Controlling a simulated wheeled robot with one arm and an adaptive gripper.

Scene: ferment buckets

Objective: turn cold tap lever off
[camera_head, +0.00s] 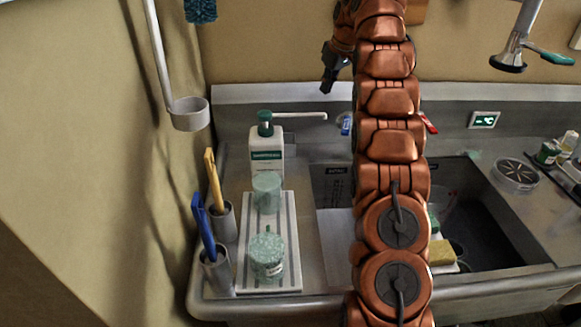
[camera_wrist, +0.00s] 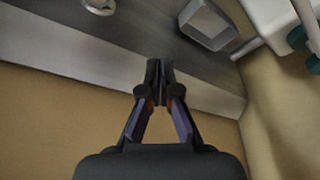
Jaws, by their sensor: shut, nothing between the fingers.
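A small blue piece (camera_head: 346,123), which looks like the cold tap lever, shows at the back of the sink just left of my arm. A red lever (camera_head: 429,123) shows just right of my arm. The tap body between them is hidden behind my arm. My gripper (camera_head: 328,82) is up by the wall, above and slightly left of the blue piece and apart from it. In the wrist view my gripper (camera_wrist: 160,68) is shut and empty over the grey back ledge. A round metal fitting (camera_wrist: 100,5) is cut off at that view's top; I cannot tell whether it bears the lever.
A white dispenser bottle (camera_head: 267,150) with a long spout stands left. Brush holders (camera_head: 217,270) stand at the left edge. A spray head (camera_head: 508,62) hangs at right. A temperature display (camera_head: 484,120) is on the backsplash.

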